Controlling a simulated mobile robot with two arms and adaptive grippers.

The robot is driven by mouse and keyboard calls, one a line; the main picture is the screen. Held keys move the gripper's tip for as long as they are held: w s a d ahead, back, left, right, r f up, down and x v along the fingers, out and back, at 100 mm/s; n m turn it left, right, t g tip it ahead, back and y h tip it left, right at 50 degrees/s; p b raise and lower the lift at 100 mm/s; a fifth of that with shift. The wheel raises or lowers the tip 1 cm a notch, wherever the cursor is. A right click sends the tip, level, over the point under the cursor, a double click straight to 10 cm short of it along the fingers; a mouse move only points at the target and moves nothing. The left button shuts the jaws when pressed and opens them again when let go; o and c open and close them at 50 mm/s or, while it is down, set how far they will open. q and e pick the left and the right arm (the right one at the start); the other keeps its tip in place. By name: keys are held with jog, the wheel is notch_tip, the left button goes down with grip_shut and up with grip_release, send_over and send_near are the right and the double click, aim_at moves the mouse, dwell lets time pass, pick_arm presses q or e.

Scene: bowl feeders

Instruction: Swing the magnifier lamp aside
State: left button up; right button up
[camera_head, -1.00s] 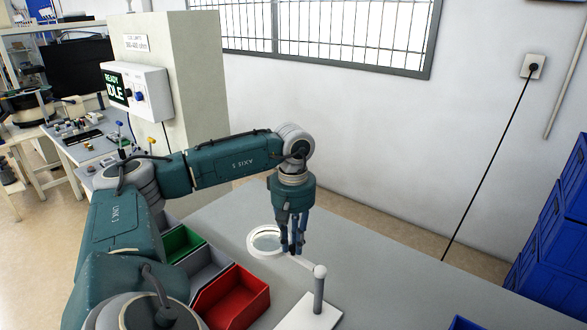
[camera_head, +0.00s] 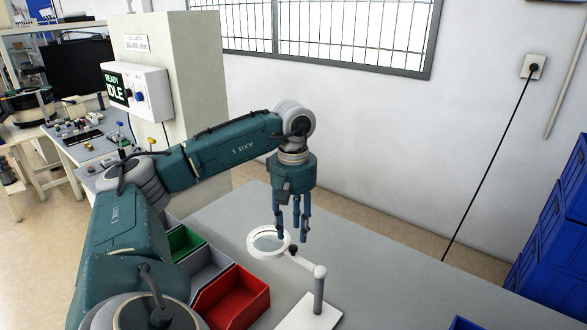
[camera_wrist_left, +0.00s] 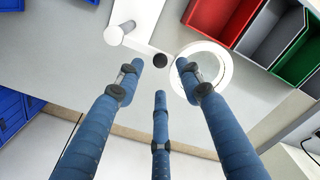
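The magnifier lamp has a white ring with a clear lens (camera_head: 257,251), and it also shows in the left wrist view (camera_wrist_left: 224,84). A short white arm with a dark knob (camera_wrist_left: 160,60) joins the ring to a post (camera_head: 318,294) on a white base plate (camera_head: 303,318). My left gripper (camera_head: 293,236) points down above the lamp, beside the ring. In the left wrist view its three blue fingers are spread, with the knob seen between two fingertips (camera_wrist_left: 160,67). Nothing is held; contact with the lamp cannot be told. My right gripper is out of view.
Green (camera_head: 184,242), grey (camera_head: 208,268) and red (camera_head: 232,300) bins stand left of the lamp on the grey table (camera_head: 390,285). Blue crates (camera_head: 555,245) are stacked at the right. The table right of the lamp is mostly clear.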

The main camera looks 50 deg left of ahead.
aim_at(293, 247)
pick_arm(q)
notch_tip(293, 247, up, 7)
jog(key=shift+r, duration=0.15)
jog(key=shift+s, duration=0.1)
dwell(0.8)
